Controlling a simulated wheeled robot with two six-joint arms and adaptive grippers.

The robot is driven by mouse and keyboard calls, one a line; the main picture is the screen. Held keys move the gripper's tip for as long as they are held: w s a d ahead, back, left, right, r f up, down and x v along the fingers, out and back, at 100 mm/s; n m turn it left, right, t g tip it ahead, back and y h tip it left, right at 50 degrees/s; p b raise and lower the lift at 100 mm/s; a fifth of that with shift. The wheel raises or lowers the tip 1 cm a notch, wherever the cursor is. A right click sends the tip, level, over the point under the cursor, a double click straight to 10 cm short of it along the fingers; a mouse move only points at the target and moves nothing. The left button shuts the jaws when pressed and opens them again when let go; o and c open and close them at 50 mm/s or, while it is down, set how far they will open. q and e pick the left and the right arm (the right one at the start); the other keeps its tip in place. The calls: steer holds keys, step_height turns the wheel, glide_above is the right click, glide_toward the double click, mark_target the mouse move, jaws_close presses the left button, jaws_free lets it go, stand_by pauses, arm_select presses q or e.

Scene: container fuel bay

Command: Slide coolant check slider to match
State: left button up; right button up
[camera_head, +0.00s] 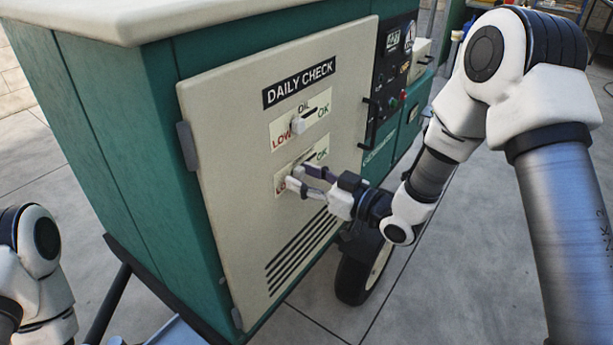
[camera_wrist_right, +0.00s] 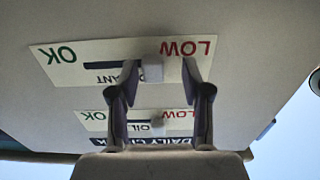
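The coolant check slider is the lower one on the beige door, on a white label with red LOW and green OK. Its pale knob (camera_wrist_right: 153,68) shows in the right wrist view, upside down, at the LOW end of its dark slot. My right gripper (camera_head: 297,176) is at this label in the head view, its fingers covering part of it. In the wrist view the fingers (camera_wrist_right: 160,73) are open, one on each side of the knob, with gaps visible. The oil slider's knob (camera_head: 298,124), above, is also near LOW. My left gripper is out of view.
The DAILY CHECK sign (camera_head: 299,83) tops the door of the green cabinet (camera_head: 120,130). A dark control panel (camera_head: 391,75) and a door handle (camera_head: 371,122) are to the right. Vent slots (camera_head: 300,250) and a wheel (camera_head: 355,278) are below.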

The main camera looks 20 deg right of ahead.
steer(key=shift+d, duration=0.2)
steer(key=shift+s+d, duration=0.25)
steer(key=v, duration=1.1)
steer(key=shift+s, duration=0.15)
